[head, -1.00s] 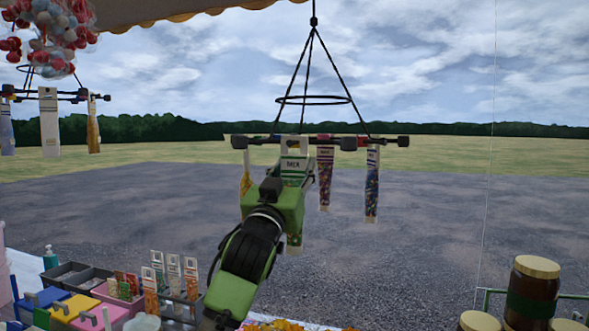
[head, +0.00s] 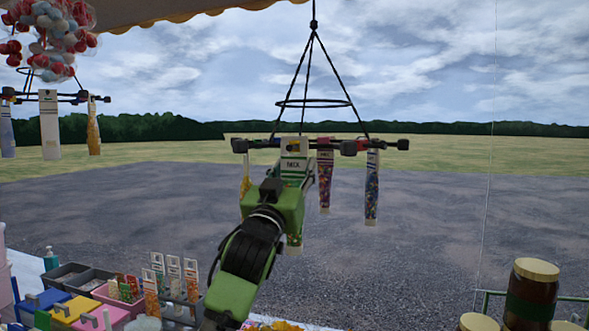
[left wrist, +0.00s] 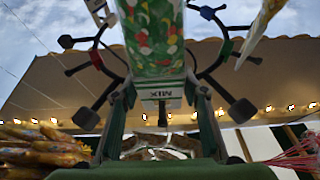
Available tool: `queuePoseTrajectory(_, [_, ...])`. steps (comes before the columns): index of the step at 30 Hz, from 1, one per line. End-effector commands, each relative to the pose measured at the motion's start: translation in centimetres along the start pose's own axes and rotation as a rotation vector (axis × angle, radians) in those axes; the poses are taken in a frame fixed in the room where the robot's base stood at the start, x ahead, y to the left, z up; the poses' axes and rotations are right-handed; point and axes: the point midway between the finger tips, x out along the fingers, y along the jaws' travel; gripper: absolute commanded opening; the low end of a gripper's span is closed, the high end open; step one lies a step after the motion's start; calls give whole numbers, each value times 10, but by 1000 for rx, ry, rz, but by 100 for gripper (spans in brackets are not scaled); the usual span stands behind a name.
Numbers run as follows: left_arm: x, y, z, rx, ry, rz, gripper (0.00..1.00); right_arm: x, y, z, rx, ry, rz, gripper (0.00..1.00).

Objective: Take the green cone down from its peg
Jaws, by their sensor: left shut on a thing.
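The green cone (head: 293,168) is a clear bag with a white, green-striped card at its top. It hangs upright at the front of the round peg rack (head: 404,144). In the left wrist view its green, red and white filling (left wrist: 153,35) fills the upper middle. I cannot tell whether the card's hole is still around a peg. My right gripper is not in view.
Purple (head: 325,180) and blue (head: 371,190) cones hang close on the right of the rack; a yellow one is partly hidden behind my gripper. A second rack (head: 75,97) hangs at the left. Tubs (head: 75,307) and jars (head: 532,295) stand below. Open air lies in front.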

Motion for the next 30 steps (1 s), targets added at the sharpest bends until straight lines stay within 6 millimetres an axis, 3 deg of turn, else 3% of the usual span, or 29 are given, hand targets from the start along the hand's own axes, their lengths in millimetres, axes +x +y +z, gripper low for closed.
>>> queuePoseTrajectory(16, [-15,0,-8,0,2,0,21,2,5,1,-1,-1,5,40])
queuePoseTrajectory(30, [-15,0,-8,0,1,0,21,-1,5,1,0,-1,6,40])
